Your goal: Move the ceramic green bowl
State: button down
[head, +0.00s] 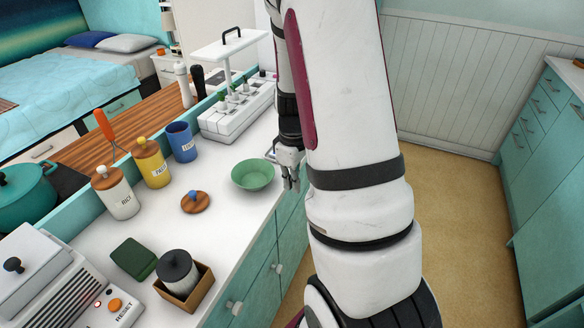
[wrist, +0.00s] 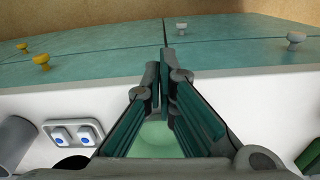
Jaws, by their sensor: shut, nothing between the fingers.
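The green bowl (head: 252,175) sits upright on the white counter near its front edge, just left of my gripper. My gripper (head: 289,178) points down beside the bowl's right side, close to the rim; I cannot tell whether it touches. In the wrist view the fingers of my gripper (wrist: 165,78) are together with nothing between them. Part of the pale green bowl (wrist: 155,142) shows between the finger links, and the rest is hidden behind the gripper.
On the counter (head: 222,235) stand a rice jar (head: 120,199), a yellow jar (head: 153,170), a blue mug (head: 182,144), a wooden lid (head: 195,203) and a white planter (head: 238,115). A wooden box (head: 190,289) stands nearer. Teal cabinets (head: 258,281) drop below the front edge.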

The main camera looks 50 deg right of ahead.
jog(key=w, duration=0.2)
jog(key=w+a+f, duration=0.1)
jog(key=shift+w+f, duration=0.1)
jog(key=shift+w, duration=0.35)
jog(key=shift+w, duration=0.1)
jog(key=b, duration=0.4)
send_near(254, 178)
jog(key=w+f, duration=0.2)
jog(key=w+a+f, duration=0.1)
jog(key=w+f, duration=0.1)
jog(key=w+a+f, duration=0.1)
jog(key=shift+w+a+f, duration=0.15)
jog(key=shift+w+f, duration=0.25)
